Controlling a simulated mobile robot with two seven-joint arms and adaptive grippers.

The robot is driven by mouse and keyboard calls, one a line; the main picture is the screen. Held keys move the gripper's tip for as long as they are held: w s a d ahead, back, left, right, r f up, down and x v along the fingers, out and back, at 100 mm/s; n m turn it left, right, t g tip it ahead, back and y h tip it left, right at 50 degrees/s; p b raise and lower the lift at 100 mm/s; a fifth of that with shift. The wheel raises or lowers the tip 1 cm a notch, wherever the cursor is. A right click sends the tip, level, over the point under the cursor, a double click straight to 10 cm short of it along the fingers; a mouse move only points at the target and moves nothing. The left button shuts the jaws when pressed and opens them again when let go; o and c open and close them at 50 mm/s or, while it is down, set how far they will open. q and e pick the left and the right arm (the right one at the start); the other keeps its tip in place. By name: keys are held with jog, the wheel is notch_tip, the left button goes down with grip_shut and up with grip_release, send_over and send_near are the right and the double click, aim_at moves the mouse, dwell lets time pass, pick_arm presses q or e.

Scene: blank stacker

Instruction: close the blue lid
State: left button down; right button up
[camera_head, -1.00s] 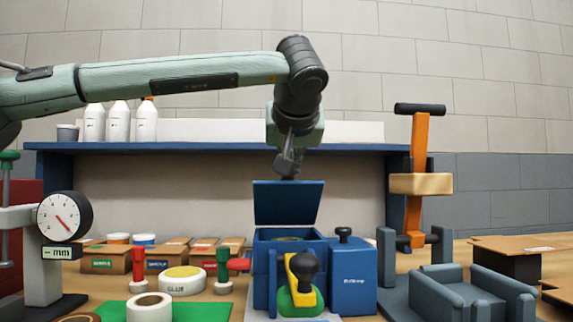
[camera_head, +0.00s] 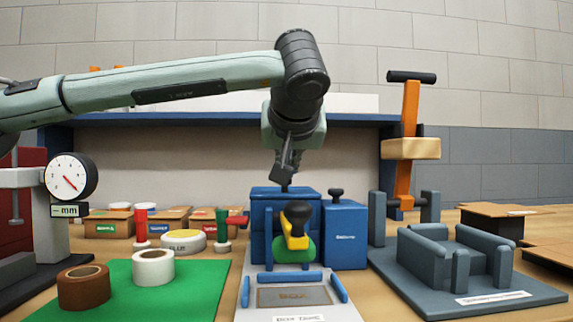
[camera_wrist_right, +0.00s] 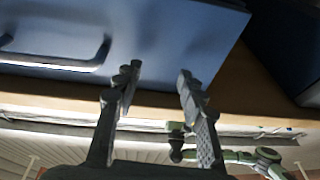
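The blue lid (camera_head: 285,194) now looks low and roughly flat over the blue box (camera_head: 260,222) in the head view. A small gap under it cannot be ruled out. My left gripper (camera_head: 285,177) points down right above the lid, with its tip at or very near the lid's top. Its fingers are seen narrow, so their opening is unclear. My right gripper (camera_wrist_right: 156,78) shows only in the right wrist view, with its fingers apart and nothing between them. A blue surface with a handle (camera_wrist_right: 60,55) lies beyond its fingertips.
A yellow piece with a black knob (camera_head: 297,225) stands in front of the box. A second blue box (camera_head: 345,235) stands close on its right. A grey fixture (camera_head: 470,265) is at the right. Tape rolls (camera_head: 153,268) lie on a green mat (camera_head: 190,295) at the left.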

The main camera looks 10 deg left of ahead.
pick_arm(q)
jog(key=shift+s+f, duration=0.1)
jog(key=shift+f, duration=0.2)
